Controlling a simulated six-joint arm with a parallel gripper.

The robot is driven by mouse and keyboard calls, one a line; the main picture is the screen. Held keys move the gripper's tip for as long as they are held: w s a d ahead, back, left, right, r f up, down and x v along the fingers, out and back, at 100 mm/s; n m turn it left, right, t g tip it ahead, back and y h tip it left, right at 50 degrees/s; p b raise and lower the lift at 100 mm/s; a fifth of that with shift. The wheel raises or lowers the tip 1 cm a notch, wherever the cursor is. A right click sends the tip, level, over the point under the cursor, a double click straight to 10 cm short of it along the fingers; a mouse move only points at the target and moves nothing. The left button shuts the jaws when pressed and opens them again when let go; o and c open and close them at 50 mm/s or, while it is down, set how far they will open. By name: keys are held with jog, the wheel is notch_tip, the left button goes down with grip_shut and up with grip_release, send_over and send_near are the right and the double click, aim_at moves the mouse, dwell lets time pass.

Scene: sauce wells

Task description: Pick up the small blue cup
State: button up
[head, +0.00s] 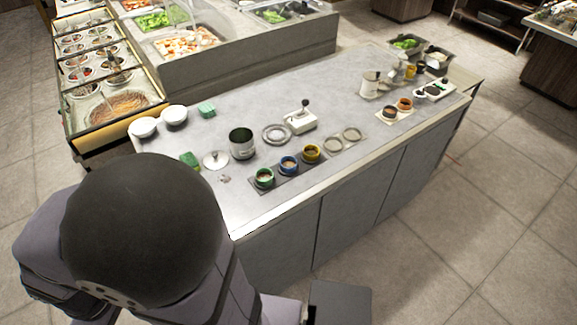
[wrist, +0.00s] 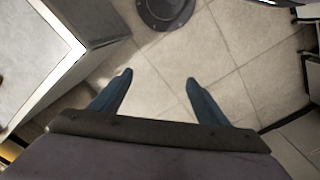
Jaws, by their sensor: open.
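The small blue cup (head: 288,166) stands upright on a dark tray (head: 262,189) near the front edge of the grey counter, between a green cup (head: 264,178) on its left and a yellow cup (head: 311,153) on its right. My gripper (wrist: 157,76) shows in the wrist view with its two fingers spread wide and nothing between them. It hangs over the tiled floor, away from the cups. The blue cup is not visible in the wrist view. In the head view my fingers cannot be made out.
Empty rings (head: 333,144) lie right of the yellow cup. In the wrist view a counter corner (wrist: 85,40) is at upper left.

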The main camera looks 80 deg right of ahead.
dwell(0.3)
jog(key=w+d+f+m+h+b, duration=0.1)
jog(key=w+d+m, duration=0.25)
jog(key=d, duration=0.45)
jog(key=w+d+m+b, duration=0.2)
jog(key=w+d+m, duration=0.15)
jog(key=d, duration=0.35)
jog(key=d+f+m+h+b, duration=0.15)
jog(key=d+m, duration=0.35)
jog(key=d, duration=1.2)
jog(key=m+g+h+b, duration=0.2)
jog(key=m+b, duration=0.1)
jog(key=m, duration=0.7)
send_near(290, 166)
jog(key=shift+p+x, duration=1.8)
jog(key=shift+x, duration=0.8)
jog(key=shift+s+d, duration=0.1)
jog(key=shift+t, duration=0.3)
jog(key=c, duration=1.1)
